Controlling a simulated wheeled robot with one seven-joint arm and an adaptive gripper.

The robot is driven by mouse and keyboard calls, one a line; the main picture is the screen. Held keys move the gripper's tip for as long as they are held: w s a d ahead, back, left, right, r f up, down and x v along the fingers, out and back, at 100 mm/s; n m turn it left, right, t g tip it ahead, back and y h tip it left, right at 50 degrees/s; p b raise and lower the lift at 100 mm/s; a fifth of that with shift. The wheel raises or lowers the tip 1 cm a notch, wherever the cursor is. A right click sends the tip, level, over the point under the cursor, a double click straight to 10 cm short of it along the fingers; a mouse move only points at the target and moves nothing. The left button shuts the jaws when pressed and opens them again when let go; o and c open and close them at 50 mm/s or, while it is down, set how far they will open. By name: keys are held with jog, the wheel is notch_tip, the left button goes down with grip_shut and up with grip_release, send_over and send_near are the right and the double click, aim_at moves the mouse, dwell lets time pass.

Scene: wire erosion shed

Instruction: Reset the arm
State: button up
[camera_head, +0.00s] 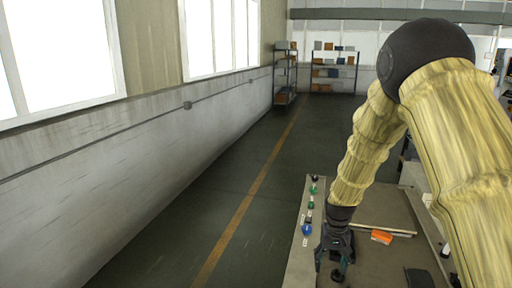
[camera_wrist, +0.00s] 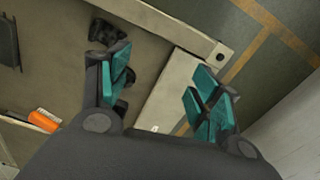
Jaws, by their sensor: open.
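My gripper (camera_head: 336,255) hangs from my yellow-sleeved arm over the left side of a workbench (camera_head: 375,210), near its pale left edge strip. In the wrist view my gripper (camera_wrist: 165,92) has its two teal-padded fingers wide apart, with nothing held between them. Below the gap lie the bench top and its pale edge strip (camera_wrist: 165,95). A small dark object (camera_wrist: 104,32) sits on the bench by the left finger; the finger partly hides it.
Small blue (camera_head: 307,229) and green knobs stand on the bench's left strip. An orange-handled item (camera_head: 381,237) lies on the bench right of my gripper. A dark block (camera_head: 419,278) is nearer. A wall runs along the left; the floor (camera_head: 230,190) between is clear. Shelves (camera_head: 334,72) stand far back.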

jog(key=s+f, duration=1.7)
jog(key=f, duration=0.2)
jog(key=s+a+f+n, duration=0.1)
jog(key=s+f, duration=0.3)
jog(key=s, duration=1)
jog(key=s+f, duration=0.4)
jog(key=s, duration=0.9)
notch_tip(320, 180, down, 10)
jog(key=b, duration=1)
jog(key=shift+s+a, duration=0.2)
jog(key=shift+s, duration=0.05)
